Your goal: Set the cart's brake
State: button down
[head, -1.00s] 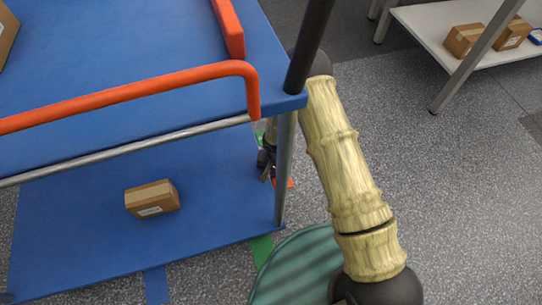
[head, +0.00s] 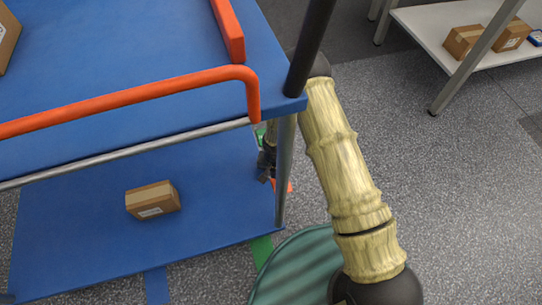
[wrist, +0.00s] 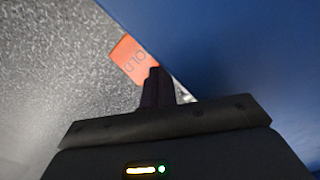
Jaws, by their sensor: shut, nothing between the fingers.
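The blue cart (head: 150,228) fills the left of the head view, with an upper deck and a lower shelf. An orange pedal (wrist: 128,56) with partly visible dark lettering sits low at the cart's edge, and a bit of it shows in the head view (head: 288,186) behind the corner post. My gripper (wrist: 156,74) is shut and empty, its fingertips at the pedal's near edge; I cannot tell whether they touch. In the head view my gripper (head: 265,174) is partly hidden behind the post.
The cart's grey corner post (head: 285,170) stands between the head camera and my gripper. An orange rail (head: 130,97) runs along the upper deck. A cardboard box (head: 152,201) lies on the lower shelf. A white shelf (head: 430,40) with boxes stands at upper right. Floor at right is clear.

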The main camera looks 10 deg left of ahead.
notch_tip(320, 180, up, 6)
jog(key=p, duration=0.4)
jog(key=shift+p, duration=0.4)
dwell(0.4)
